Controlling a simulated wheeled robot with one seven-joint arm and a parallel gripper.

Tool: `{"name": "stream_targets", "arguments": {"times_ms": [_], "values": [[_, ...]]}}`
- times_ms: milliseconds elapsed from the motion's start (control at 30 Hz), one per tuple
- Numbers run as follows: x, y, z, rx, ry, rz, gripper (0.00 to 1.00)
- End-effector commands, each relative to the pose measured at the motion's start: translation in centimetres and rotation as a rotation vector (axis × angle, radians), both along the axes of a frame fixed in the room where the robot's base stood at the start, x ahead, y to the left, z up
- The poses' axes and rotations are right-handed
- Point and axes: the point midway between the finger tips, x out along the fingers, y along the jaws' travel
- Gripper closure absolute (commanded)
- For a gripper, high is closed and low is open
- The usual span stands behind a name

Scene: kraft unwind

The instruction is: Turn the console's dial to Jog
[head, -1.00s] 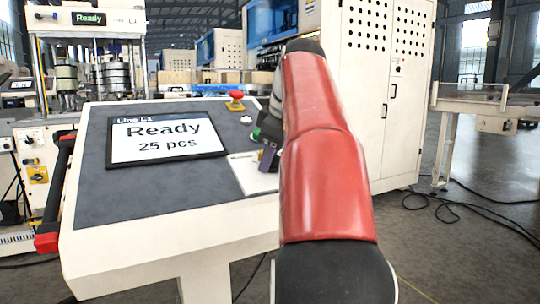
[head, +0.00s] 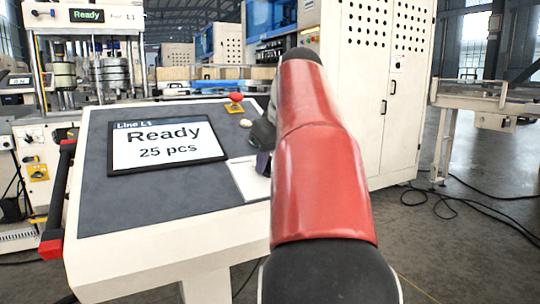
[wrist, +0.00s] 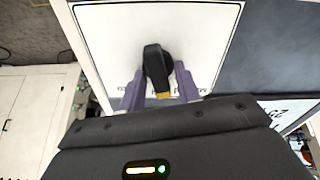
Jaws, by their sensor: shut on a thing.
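The console (head: 110,205) has a dark sloped top with a screen (head: 168,143) reading "Line L1 Ready 25 pcs". The dial (wrist: 158,68) is a black knob with a yellow mark at its lower end in the wrist view, on a white plate (wrist: 105,30). My gripper (wrist: 160,84) is shut on the dial, its purple fingers on either side of the knob. In the head view my gripper (head: 263,163) is mostly behind my red arm, over the white plate (head: 245,182). The plate's lettering is largely hidden, so the dial's setting cannot be read.
A red mushroom button (head: 235,98) on a yellow base and a pale button (head: 246,123) sit near the console's far right edge. A tall white cabinet (head: 375,95) stands behind. Cables lie on the floor at right.

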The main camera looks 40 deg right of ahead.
Motion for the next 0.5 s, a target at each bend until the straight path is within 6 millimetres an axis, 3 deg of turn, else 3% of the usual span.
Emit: {"name": "stream_targets", "arguments": {"times_ms": [500], "values": [[0.06,-0.14,0.10,0.084,-0.025,-0.196,0.90]]}}
